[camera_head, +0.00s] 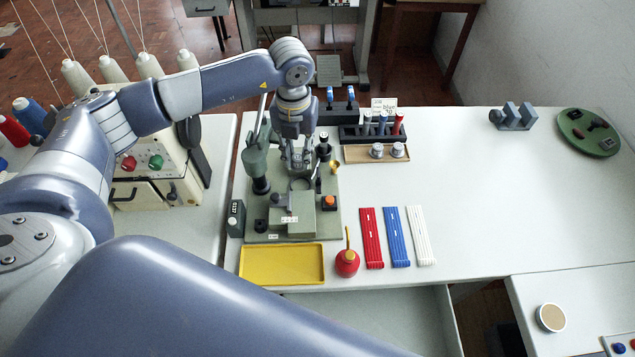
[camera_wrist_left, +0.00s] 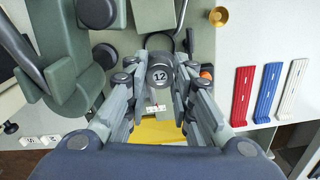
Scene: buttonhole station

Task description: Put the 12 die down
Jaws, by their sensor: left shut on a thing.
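My left gripper (camera_head: 298,165) points down over the green buttonhole machine (camera_head: 268,226). In the left wrist view, its fingers (camera_wrist_left: 160,88) are shut on the 12 die (camera_wrist_left: 160,74), a grey round piece with "12" on its dark face. In the head view the die is too small and covered to make out. I cannot tell whether the die touches anything below it. My right gripper is not in view.
A yellow tray (camera_head: 281,265) and a red oil can (camera_head: 347,262) stand in front of the machine. Red (camera_head: 371,238), blue (camera_head: 393,237) and white (camera_head: 419,236) strips lie to the right. A dark rack (camera_head: 352,134) and a wooden tray (camera_head: 363,154) stand behind.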

